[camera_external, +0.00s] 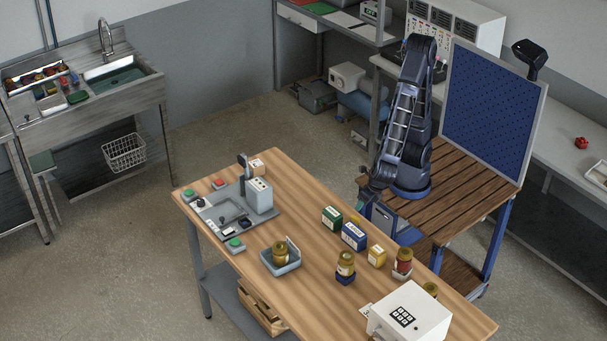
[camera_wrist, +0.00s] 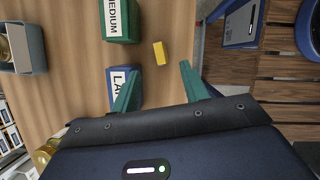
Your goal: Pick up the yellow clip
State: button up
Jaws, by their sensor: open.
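The yellow clip (camera_wrist: 159,52) is a small yellow block lying on the wooden table, right of the green box labelled MEDIUM in the wrist view. In the external view my gripper (camera_external: 366,200) is low near the table's right edge, by the green box.
The green box (camera_wrist: 119,20) and a blue box (camera_wrist: 124,86) labelled LA… stand left of the clip. The table's edge is close right of the clip.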

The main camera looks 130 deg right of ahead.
aim_at(355, 217)
jog(key=x, duration=0.5)
jog(key=shift+f, duration=0.3)
jog(key=shift+a+x, duration=0.15)
jog(key=shift+x, duration=1.2)
jog(key=shift+a+x, duration=0.1)
jog(key=shift+x, duration=1.2)
grip_shut()
